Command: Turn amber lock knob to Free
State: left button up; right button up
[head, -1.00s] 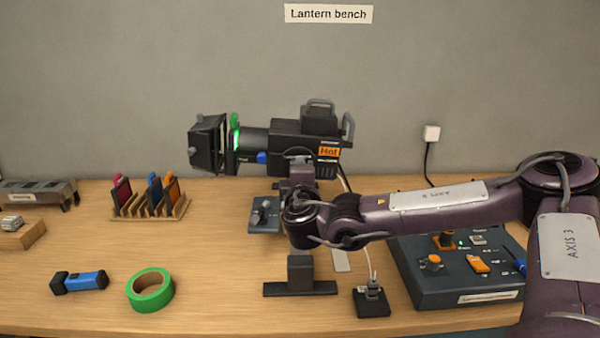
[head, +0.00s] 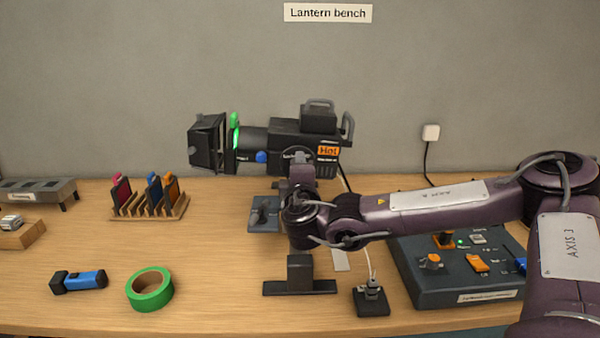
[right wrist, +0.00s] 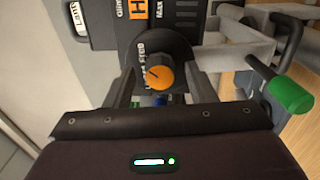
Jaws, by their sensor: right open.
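The amber lock knob (right wrist: 159,75) shows in the right wrist view as a round orange knob on a dark boss, with a dark pointer line angled to the upper left. Printed lettering, partly readable as "Free", curves beside it. My right gripper (right wrist: 160,82) is open, with one grey finger on each side of the knob; whether either touches it I cannot tell. In the head view the right gripper (head: 301,172) is at the underside of the black lantern (head: 285,140), and the knob is hidden there. My left gripper is out of view.
A green-ended handle (right wrist: 291,92) sticks out right of the knob. A control box (head: 455,275) with orange controls stands under my right arm. Green tape (head: 150,306), a blue torch (head: 80,281) and a filter rack (head: 150,210) lie left. The front-left table is mostly clear.

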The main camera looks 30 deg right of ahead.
jog(key=b+v, duration=0.1)
jog(key=v, duration=0.6)
jog(key=shift+s+a+b, duration=0.15)
jog(key=shift+s+b, duration=0.1)
jog(key=shift+b, duration=0.1)
jog(key=shift+f, duration=0.1)
